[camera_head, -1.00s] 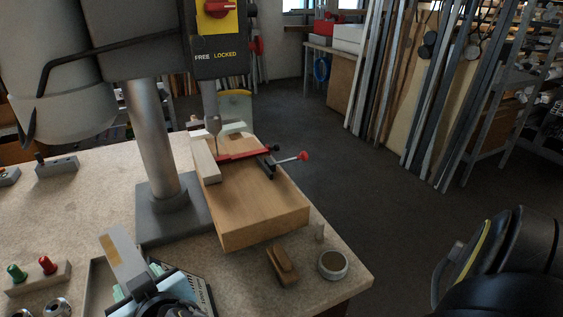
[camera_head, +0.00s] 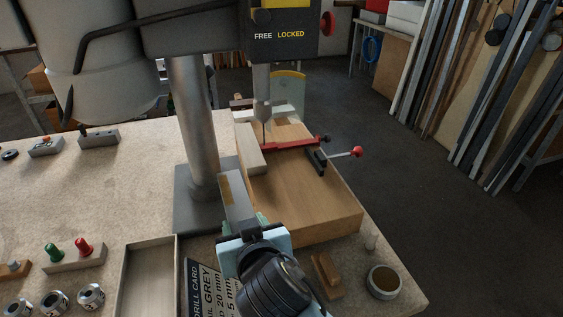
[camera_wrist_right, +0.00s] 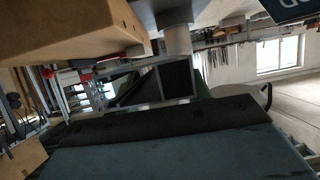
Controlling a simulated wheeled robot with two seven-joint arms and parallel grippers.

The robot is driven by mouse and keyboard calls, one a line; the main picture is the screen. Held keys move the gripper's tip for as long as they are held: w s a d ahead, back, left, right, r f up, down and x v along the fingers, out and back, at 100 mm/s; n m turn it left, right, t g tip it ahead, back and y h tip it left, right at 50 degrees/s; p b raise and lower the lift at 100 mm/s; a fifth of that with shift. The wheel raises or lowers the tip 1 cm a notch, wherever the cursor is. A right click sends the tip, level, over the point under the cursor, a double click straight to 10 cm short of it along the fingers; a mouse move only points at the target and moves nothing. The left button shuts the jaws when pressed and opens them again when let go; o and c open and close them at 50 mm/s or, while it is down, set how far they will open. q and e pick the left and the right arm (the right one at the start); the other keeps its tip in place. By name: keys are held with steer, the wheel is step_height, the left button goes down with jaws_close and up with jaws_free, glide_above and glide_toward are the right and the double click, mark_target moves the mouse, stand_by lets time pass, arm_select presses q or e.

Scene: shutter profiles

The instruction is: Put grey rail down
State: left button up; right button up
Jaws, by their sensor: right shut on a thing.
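The grey rail (camera_head: 237,200) is a short, light grey length with a yellowish patch near its far end. My right gripper (camera_head: 250,235) comes in from the bottom of the head view and is shut on the rail's near part. The rail points away from me, between the drill stand's grey base (camera_head: 185,210) and the wooden board (camera_head: 310,205). It appears held above the bench; its exact height is unclear. In the right wrist view a square, dark-centred end (camera_wrist_right: 176,82), seemingly the rail's, lies ahead of the jaws. My left gripper is out of view.
A red-handled clamp (camera_head: 300,145) and a pale block (camera_head: 250,155) sit on the board under the drill. An open tray (camera_head: 150,285), a drill card (camera_head: 205,290), a brown wooden piece (camera_head: 326,275) and a round tin (camera_head: 384,282) surround my gripper.

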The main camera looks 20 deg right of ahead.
steer(key=w, duration=0.1)
steer(key=d+p, duration=0.1)
steer(key=w+d, duration=0.1)
steer(key=shift+w+d+r+p, duration=0.1)
steer(key=shift+w+r+p, duration=0.15)
steer(key=shift+w+p, duration=0.15)
steer(key=w+d+r+p, duration=0.3)
steer(key=w+d+p, duration=0.25)
steer(key=d, duration=0.45)
glide_above(310, 191)
step_height(310, 191, down, 4)
steer(key=shift+s+r+m+h, duration=0.1)
steer(key=shift+m+h, duration=0.2)
steer(key=shift+h, duration=0.1)
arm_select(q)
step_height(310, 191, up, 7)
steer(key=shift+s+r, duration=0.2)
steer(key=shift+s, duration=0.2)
arm_select(e)
steer(key=shift+f, duration=2.2)
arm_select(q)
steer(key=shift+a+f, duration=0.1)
arm_select(e)
steer(key=shift+f, duration=0.1)
steer(key=o, duration=1)
